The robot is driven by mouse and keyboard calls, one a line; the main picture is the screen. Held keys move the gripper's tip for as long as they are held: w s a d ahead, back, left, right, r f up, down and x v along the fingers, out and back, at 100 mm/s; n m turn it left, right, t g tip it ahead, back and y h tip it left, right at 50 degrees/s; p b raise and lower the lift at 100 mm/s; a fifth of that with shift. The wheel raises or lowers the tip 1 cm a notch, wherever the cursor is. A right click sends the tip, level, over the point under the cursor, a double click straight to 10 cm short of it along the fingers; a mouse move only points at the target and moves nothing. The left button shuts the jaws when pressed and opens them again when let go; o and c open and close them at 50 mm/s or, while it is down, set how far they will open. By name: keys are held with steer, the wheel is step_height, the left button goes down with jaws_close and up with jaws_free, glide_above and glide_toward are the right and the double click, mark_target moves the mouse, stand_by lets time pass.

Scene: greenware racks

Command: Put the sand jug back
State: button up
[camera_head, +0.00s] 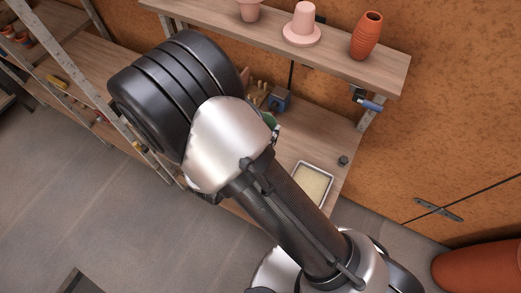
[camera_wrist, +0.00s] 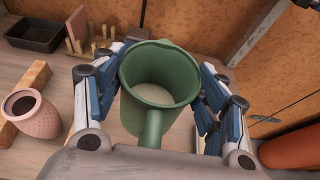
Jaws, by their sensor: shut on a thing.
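The sand jug (camera_wrist: 160,75) is a green, open-topped jug with its handle toward the wrist camera. Pale stuff shows inside it. My gripper (camera_wrist: 157,88) is shut on the jug, with blue-and-white fingers on its left and right sides. In the head view my arm hides the gripper and nearly all of the jug; a small green patch of the jug (camera_head: 271,120) shows beside the arm, over the lower wooden bench. I cannot tell whether the jug's base touches the bench.
A pale-filled tray (camera_head: 331,188) and a small dark knob (camera_head: 343,160) sit near the bench's right end. The upper shelf (camera_head: 345,55) holds pink pots and a ribbed red vase (camera_head: 366,36). A speckled pink pot (camera_wrist: 30,115) and black tray (camera_wrist: 37,36) are left of the jug.

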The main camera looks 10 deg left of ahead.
step_height(320, 180, down, 12)
steer(key=b, duration=0.1)
steer(key=shift+r+b, duration=0.15)
steer(key=shift+b, duration=0.2)
steer(key=shift+d, duration=0.1)
steer(key=shift+f, duration=0.2)
steer(key=o, duration=1.3)
steer(key=shift+o, duration=0.2)
steer(key=shift+s+a+r, duration=0.2)
steer(key=shift+s+r, duration=0.15)
steer(key=p+v, duration=0.1)
steer(key=v, duration=1)
